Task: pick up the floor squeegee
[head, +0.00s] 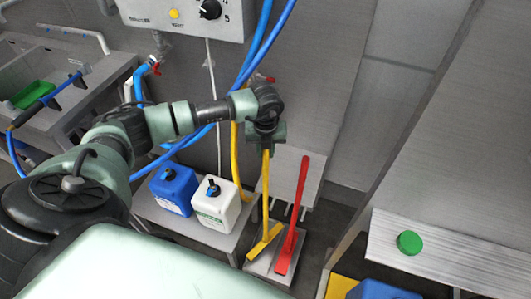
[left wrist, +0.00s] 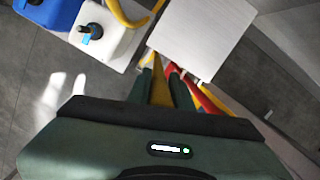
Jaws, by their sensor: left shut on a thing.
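The floor squeegee (head: 265,195), with a yellow handle and a wide yellow head, stands nearly upright in the head view, its head low down by a grey stand. My left gripper (head: 266,139) is shut around the upper part of its handle. In the left wrist view the yellow handle (left wrist: 160,88) runs between the two fingers (left wrist: 160,92), and my gripper body hides its near end. My right gripper is not in view.
A red long-handled tool (head: 300,195) stands close to the right of the squeegee. A blue canister (head: 173,190) and a white canister (head: 214,205) sit on a low shelf to the left. Hoses hang behind my arm. A steel bench (head: 450,255) with a green lid (head: 409,242) is at right.

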